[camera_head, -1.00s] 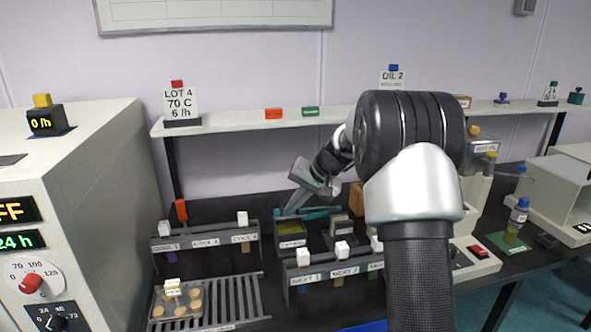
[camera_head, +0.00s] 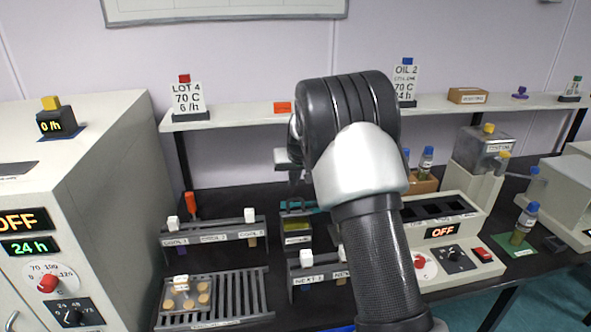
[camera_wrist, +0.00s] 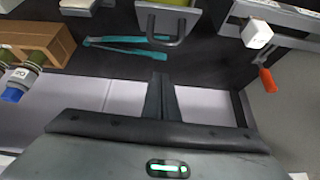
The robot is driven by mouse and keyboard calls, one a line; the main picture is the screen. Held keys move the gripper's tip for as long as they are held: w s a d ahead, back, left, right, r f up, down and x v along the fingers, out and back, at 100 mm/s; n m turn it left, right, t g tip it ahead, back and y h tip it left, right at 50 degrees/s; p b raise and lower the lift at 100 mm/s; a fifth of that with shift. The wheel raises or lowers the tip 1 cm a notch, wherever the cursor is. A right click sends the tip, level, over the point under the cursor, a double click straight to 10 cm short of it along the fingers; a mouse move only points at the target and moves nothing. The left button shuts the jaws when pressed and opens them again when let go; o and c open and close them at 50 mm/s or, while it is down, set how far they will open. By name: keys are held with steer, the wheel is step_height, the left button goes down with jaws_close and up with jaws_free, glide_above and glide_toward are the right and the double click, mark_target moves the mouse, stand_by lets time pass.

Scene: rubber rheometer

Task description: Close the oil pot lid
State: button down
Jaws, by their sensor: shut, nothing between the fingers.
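The oil pot (camera_head: 297,240) stands on the dark bench behind the front rack, with yellow-green oil showing in its open top. In the wrist view, its grey lid (camera_wrist: 146,22) is at the top edge, with a dark loop handle (camera_wrist: 168,42) on the face toward me. The lid looks raised at the pot's back side; its exact tilt is unclear. My gripper (camera_wrist: 159,80) is shut and empty, apart from the handle. In the head view my own arm hides most of the gripper.
Teal tongs (camera_wrist: 125,44) lie beside the lid. A wooden box with vials (camera_wrist: 35,45) is at left in the wrist view. Racks with white-knobbed clips (camera_head: 215,238) flank the pot. A shelf (camera_head: 240,117) runs behind. A red-handled tool (camera_wrist: 266,78) stands right of the lid.

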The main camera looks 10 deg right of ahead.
mark_target(297, 214)
steer(key=shift+s+a+f, duration=0.1)
steer(key=shift+s+f, duration=1)
steer(key=shift+s, duration=0.3)
steer(key=shift+f, duration=0.1)
steer(key=shift+s+f+t+b, duration=0.2)
steer(key=shift+t+b, duration=0.1)
steer(key=shift+b, duration=0.75)
steer(key=shift+s+r, duration=0.1)
steer(key=s+b, duration=0.1)
steer(key=b, duration=0.2)
steer(key=shift+f+t+b, duration=0.3)
steer(key=shift+f+t, duration=0.05)
steer(key=shift+t, duration=0.05)
steer(key=shift+s+f+b, duration=0.25)
steer(key=shift+s+b, duration=0.25)
steer(key=shift+b, duration=0.05)
steer(key=shift+s+f+b, duration=0.2)
steer(key=shift+s+b, duration=0.3)
steer(key=shift+s+f+b, duration=0.8)
steer(key=shift+s+b, duration=0.25)
steer(key=shift+s, duration=0.05)
steer(key=shift+f, duration=0.1)
